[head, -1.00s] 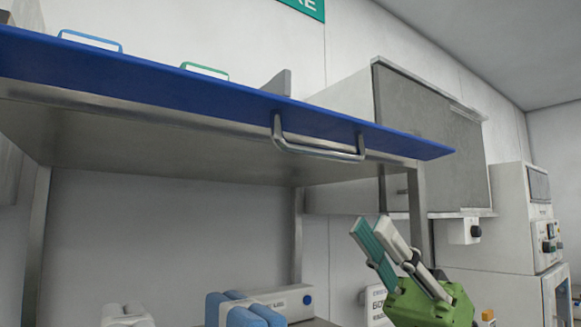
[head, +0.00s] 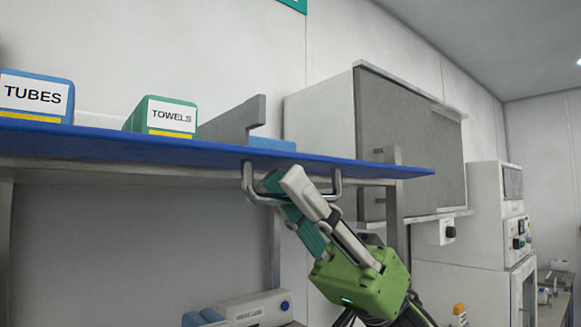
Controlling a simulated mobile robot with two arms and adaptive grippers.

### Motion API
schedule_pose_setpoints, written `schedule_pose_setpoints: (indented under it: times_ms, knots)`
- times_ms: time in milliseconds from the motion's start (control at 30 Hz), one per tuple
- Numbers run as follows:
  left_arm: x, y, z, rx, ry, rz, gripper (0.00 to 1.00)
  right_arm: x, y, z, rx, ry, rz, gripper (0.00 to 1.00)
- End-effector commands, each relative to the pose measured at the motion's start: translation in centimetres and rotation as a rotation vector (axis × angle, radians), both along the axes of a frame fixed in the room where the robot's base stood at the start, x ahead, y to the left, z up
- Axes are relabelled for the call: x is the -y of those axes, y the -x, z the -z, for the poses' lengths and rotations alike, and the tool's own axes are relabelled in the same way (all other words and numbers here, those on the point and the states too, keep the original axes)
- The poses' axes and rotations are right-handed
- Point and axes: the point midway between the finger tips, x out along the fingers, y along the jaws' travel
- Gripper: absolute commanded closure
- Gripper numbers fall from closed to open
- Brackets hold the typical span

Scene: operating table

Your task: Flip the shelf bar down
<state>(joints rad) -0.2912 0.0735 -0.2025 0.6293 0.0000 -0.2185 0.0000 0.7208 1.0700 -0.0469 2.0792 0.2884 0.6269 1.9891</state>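A U-shaped metal bar (head: 252,190) hangs from the front edge of the blue-topped shelf (head: 60,138), below the blue surface. My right gripper (head: 282,180) comes up from the lower right, with its white and teal fingertips at the bar, just under the shelf edge. The fingers lie close together and hide the middle of the bar. I cannot tell whether the bar is between them or behind them, or whether they touch it. My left gripper is not in view.
A blue TUBES box (head: 36,98), a green TOWELS box (head: 165,115) and a grey upright plate (head: 232,120) stand on the shelf. A wall cabinet (head: 410,140) is behind at right. A white device (head: 245,308) sits below. Space right of the gripper looks fairly clear.

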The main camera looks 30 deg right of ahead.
Motion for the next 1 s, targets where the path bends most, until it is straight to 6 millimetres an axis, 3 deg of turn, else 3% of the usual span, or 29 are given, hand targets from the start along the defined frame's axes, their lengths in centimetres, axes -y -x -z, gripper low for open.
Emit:
schedule_pose_setpoints:
  times_ms: [367, 433, 1000]
  knots:
    - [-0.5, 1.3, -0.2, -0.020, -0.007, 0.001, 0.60, -0.4, 0.0, -0.3, 0.000, 0.000, 0.000, 0.85]
    - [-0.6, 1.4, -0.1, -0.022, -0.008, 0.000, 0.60, -0.4, 0.0, -0.4, 0.001, 0.000, -0.001, 1.00]
    - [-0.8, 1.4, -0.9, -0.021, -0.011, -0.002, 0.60, -0.4, -0.2, 0.0, 0.108, -0.011, -0.004, 1.00]
